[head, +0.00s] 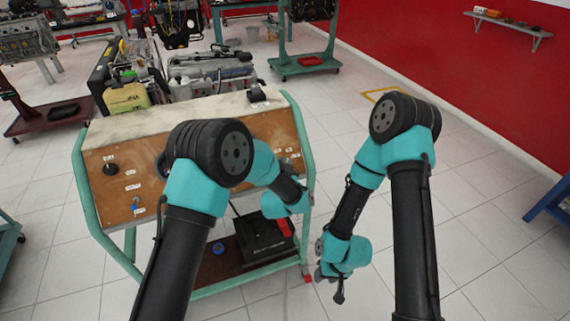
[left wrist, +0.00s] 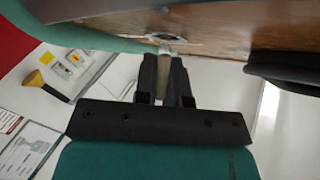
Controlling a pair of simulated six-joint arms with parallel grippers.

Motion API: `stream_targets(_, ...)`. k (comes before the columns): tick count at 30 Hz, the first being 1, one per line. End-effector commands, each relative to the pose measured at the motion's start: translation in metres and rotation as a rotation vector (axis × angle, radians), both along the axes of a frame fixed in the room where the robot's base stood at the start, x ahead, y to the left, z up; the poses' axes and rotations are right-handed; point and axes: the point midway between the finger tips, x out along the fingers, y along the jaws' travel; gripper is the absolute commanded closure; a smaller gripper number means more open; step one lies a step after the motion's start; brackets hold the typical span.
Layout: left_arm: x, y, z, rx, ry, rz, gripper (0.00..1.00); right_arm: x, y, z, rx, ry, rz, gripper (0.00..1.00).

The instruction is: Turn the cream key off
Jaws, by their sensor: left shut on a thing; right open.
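The wooden control panel (head: 130,175) of the engine trainer stands in front of me, with knobs and small white labels. My left gripper (head: 303,202) is at the panel's right end. In the left wrist view its two dark fingers (left wrist: 164,75) are shut on a small pale piece, the cream key (left wrist: 165,49), at the panel's face (left wrist: 215,38). Most of the key is hidden between the fingers, and its turn angle cannot be told. In the head view the key is hidden by my arm and gripper. My right gripper (head: 337,284) is open and empty, low over the floor, right of the trainer.
A black box (head: 262,238) with a red part sits on the trainer's lower shelf. The green frame tube (head: 300,135) runs close by my left gripper. The tiled floor on the right is clear. A blue stand (head: 550,205) is at the far right.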

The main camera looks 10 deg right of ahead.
Motion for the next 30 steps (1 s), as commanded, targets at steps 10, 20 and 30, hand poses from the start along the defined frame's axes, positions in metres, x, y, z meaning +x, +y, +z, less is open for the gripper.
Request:
stream_targets(10, -0.0001, -0.0007, -0.0002, -0.066, -0.011, 0.060, 1.00, 0.0000, 0.0000, 0.0000, 0.000, 0.000, 0.000, 0.57)
stream_targets(20, -0.0004, -0.0015, -0.0007, -0.235, -0.035, 0.214, 1.00, 0.0000, 0.0000, 0.0000, 0.000, 0.000, 0.000, 0.57)
stream_targets(30, -0.0003, -0.0016, -0.0004, -0.427, -0.062, 0.388, 1.00, 0.0000, 0.0000, 0.0000, 0.000, 0.000, 0.000, 0.57)
